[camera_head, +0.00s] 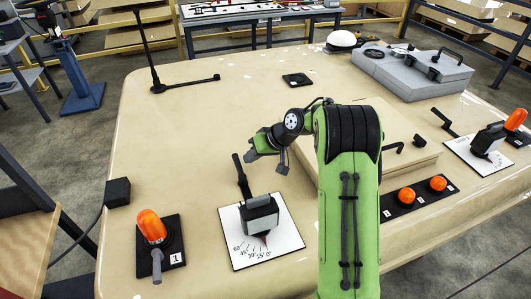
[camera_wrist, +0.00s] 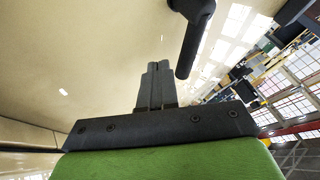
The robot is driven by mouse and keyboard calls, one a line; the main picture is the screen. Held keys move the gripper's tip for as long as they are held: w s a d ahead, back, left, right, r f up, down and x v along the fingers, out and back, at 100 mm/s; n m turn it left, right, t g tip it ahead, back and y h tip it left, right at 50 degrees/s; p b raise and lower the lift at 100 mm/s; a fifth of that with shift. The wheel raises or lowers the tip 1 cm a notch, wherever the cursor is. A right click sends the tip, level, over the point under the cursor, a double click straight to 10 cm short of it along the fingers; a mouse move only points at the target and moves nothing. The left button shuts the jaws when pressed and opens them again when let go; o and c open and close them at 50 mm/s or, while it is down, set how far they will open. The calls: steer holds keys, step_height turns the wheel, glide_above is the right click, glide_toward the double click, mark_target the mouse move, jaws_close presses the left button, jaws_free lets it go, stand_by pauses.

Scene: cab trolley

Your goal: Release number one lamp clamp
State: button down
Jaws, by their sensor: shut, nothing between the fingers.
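The number one lamp (camera_head: 151,226) is an orange dome lamp on a black plate marked 1, at the front left in the head view. A grey lever, seemingly its clamp (camera_head: 157,266), stands at the plate's front side. My gripper (camera_wrist: 157,68) is shut and empty, its two dark fingers together in the wrist view. In the head view my gripper (camera_head: 252,156) is above the table, right of and behind the lamp, close to a black upright handle (camera_head: 243,176). A dark rod end, perhaps that handle, hangs near my fingers in the wrist view (camera_wrist: 192,45).
A white angle dial (camera_head: 280,250) with a grey box (camera_head: 259,214) stands right of the lamp. A black box (camera_head: 117,192) sits at the left edge. Two orange buttons (camera_head: 422,189) and another orange lamp (camera_head: 516,119) are on the right. The table's middle left is clear.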

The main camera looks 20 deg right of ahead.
steer(key=shift+a+r, duration=0.15)
steer(key=shift+a, duration=0.35)
